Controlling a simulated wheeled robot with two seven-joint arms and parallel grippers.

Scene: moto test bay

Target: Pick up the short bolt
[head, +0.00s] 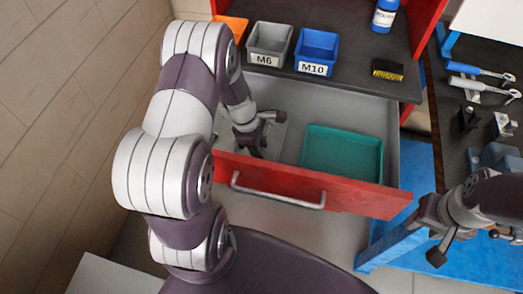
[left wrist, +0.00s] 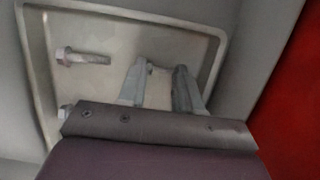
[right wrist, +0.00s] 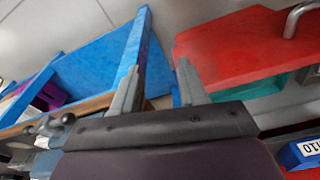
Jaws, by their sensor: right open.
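My left gripper (head: 250,145) reaches down into the open drawer, over a grey tray (head: 277,143) in its left part. In the left wrist view its two fingers (left wrist: 160,66) stand apart above the tray floor. A metal bolt (left wrist: 84,57) lies in the tray to the left of the fingers, not touched. Another bolt (left wrist: 65,111) is mostly hidden behind the gripper body. I cannot tell which bolt is the short one. A pale patch shows between the fingers, and I cannot tell what it is. My right gripper (head: 437,240) is open and empty outside the drawer, at the right.
The red drawer front (head: 350,200) has a metal handle (head: 275,197). A teal tray (head: 342,150) fills the drawer's right part. A grey M6 bin (head: 269,39) and a blue M10 bin (head: 316,47) stand above. Wrenches lie on the bench at right.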

